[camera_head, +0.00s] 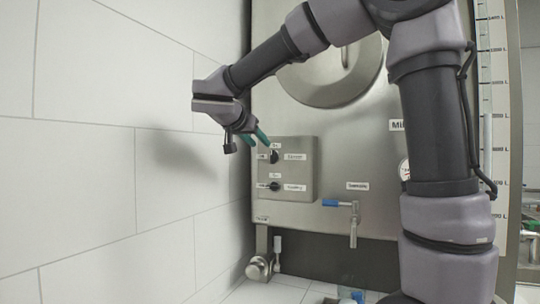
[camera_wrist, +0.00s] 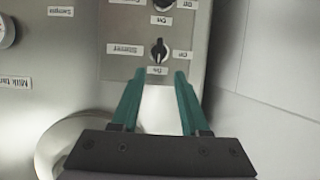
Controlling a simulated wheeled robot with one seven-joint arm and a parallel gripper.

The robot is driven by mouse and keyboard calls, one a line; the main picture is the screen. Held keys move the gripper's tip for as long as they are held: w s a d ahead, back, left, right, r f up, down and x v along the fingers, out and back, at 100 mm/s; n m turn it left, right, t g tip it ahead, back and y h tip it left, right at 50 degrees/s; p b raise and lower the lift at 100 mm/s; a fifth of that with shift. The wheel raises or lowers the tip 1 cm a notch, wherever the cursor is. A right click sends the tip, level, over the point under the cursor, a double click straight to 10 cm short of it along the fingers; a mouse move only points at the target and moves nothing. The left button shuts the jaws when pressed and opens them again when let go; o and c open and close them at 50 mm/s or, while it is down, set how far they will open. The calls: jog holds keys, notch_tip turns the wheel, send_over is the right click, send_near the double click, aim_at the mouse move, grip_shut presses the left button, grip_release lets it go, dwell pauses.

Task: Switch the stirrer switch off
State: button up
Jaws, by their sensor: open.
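The stirrer switch (camera_head: 273,156) is a black rotary knob, the upper of two on a grey control box (camera_head: 305,175) on the steel tank. In the wrist view, which is upside down, the stirrer knob (camera_wrist: 158,50) has its grip upright, in line with the "On" label (camera_wrist: 157,71). The "Off" label (camera_wrist: 182,55) is to its side. My gripper (camera_head: 257,139) is open and empty, its teal fingers just up and left of the knob in the head view. In the wrist view the open fingertips (camera_wrist: 160,76) point at the knob, apparently apart from it.
The cooling knob (camera_head: 274,186) is just below on the same box. A blue-handled tap (camera_head: 340,204) is at lower right. A white tiled wall (camera_head: 85,170) stands close on the left. The round tank lid (camera_head: 335,75) is above.

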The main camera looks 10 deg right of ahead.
aim_at(271, 154)
jog(key=x, duration=1)
jog(key=shift+s, duration=0.1)
grip_shut()
